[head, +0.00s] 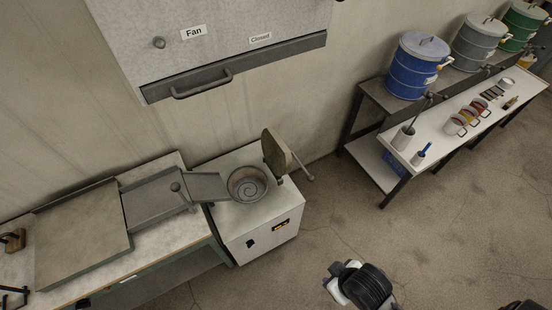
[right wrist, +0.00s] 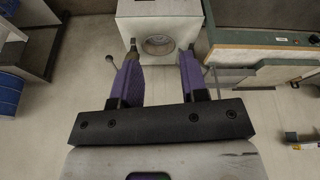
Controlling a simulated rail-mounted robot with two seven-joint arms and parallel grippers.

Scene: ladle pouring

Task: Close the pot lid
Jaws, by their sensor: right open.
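The pot (head: 248,186) is a round dark vessel with a spiral inside, set in the top of a white cabinet (head: 262,240). Its lid (head: 275,153) stands open, tilted up at the pot's far right edge, with a handle (head: 308,177) sticking out to the right. My right gripper (right wrist: 160,50) shows two purple fingers spread apart with nothing between them. Beyond the fingertips is the white cabinet (right wrist: 133,30) with a round opening that looks like the pot (right wrist: 158,45). The gripper is apart from it. The lid is not clear in the right wrist view. My left gripper is not in view.
A bench with a grey metal board (head: 85,235) stands left of the cabinet. A fan hood (head: 225,45) hangs above. At the right are a shelf with drums (head: 415,75) and a white table (head: 455,125) with cups. Floor right of the cabinet is open.

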